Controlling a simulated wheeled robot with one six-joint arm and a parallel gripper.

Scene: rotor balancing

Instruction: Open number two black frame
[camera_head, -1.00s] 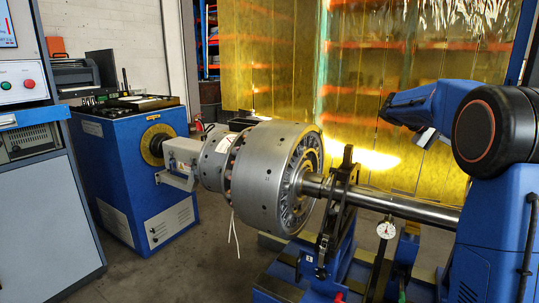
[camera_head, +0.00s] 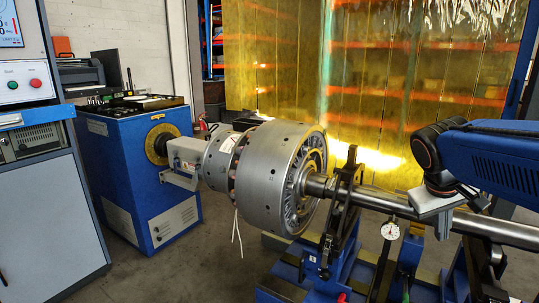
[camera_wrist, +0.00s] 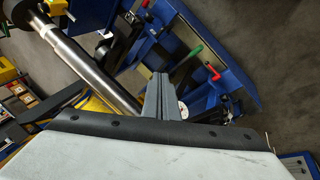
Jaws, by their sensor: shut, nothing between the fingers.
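A tall black frame (camera_head: 338,215) stands around the steel shaft just right of the rotor (camera_head: 255,175) in the head view, on a blue base. A second dark frame (camera_head: 486,262) stands farther right, below the shaft, partly cut off by the picture edge. I cannot read a number two on either. My gripper (camera_wrist: 160,82) is shut and empty, its grey fingers together in the wrist view. In the head view my wrist hangs above the shaft (camera_head: 385,202), between the two frames. Whether the fingers touch anything is hidden.
A dial gauge (camera_head: 390,231) stands below the shaft, between the frames. A red handle (camera_wrist: 213,72) and a green handle (camera_wrist: 190,56) show in the wrist view. A blue drive cabinet (camera_head: 125,175) stands left. Yellow curtains (camera_head: 300,70) hang behind.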

